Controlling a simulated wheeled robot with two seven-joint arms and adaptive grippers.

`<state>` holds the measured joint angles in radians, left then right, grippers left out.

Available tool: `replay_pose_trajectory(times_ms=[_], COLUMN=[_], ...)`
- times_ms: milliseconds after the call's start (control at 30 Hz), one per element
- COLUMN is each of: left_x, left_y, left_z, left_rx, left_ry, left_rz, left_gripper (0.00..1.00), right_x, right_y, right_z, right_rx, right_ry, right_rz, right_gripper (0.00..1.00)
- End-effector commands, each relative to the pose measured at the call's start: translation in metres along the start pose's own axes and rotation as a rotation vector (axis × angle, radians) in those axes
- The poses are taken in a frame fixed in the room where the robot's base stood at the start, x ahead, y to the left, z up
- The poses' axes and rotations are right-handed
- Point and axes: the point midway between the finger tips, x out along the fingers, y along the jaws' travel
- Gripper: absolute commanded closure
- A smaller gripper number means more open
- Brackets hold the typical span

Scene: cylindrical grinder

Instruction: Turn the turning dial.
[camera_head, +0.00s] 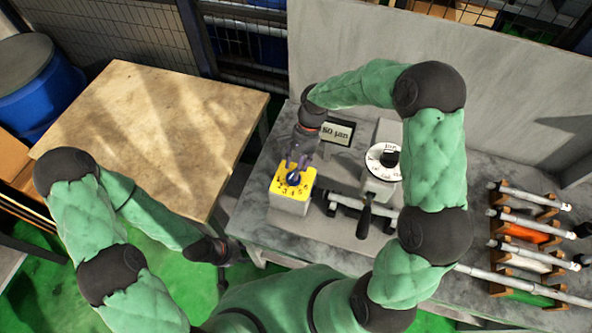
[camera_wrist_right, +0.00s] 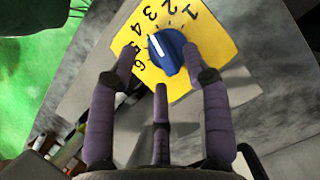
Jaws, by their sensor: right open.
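The turning dial is a blue knob (camera_wrist_right: 168,48) with a white pointer mark, on a yellow plate (camera_wrist_right: 225,45) printed with black numbers. In the head view the yellow plate (camera_head: 283,202) tops a pale box on the grey bench, and the knob is partly hidden by my right gripper (camera_head: 294,172). In the wrist view my right gripper (camera_wrist_right: 161,58) is open. Two fingertips lie to the left and right of the knob, with a third finger below it; contact cannot be told. My left gripper (camera_head: 222,252) hangs low beside the bench, its fingers unclear.
A small display (camera_head: 337,132) and a white-dialled grinder unit (camera_head: 383,162) with a black lever stand right of the yellow box. Racks of metal rods (camera_head: 525,235) lie at the far right. A bare wooden table (camera_head: 150,125) stands left, beside a blue barrel (camera_head: 40,90).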

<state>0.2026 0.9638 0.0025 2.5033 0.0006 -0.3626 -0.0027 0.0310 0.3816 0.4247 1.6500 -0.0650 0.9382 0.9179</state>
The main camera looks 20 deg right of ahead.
Motion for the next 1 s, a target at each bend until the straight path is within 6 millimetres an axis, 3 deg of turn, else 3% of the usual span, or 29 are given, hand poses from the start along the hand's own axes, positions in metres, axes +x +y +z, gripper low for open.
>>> replay_pose_trajectory(times_ms=[200, 500, 533, 700, 1000], left_x=[0.002, 0.002, 0.002, 0.002, 0.001], left_y=[-0.001, -0.001, -0.001, -0.001, 0.000], left_z=[0.000, 0.000, 0.000, 0.000, 0.000], left_rx=[0.000, 0.000, 0.000, 0.000, 0.000], left_ry=[0.000, 0.000, 0.000, 0.000, 0.000], left_rz=[0.000, 0.000, 0.000, 0.000, 0.000], left_gripper=[0.60, 0.60, 0.60, 0.60, 0.60], right_x=[0.018, 0.019, 0.019, 0.019, 0.019], right_y=[0.000, 0.000, 0.000, 0.000, 0.000], right_z=[0.000, 0.000, 0.000, 0.000, 0.000], right_rx=[0.000, 0.000, 0.000, 0.000, -0.016], right_ry=[0.000, 0.000, 0.000, 0.000, 0.000], right_rz=[0.000, 0.000, 0.000, 0.000, 0.006], right_gripper=[0.51, 0.51, 0.54, 1.00, 1.00])
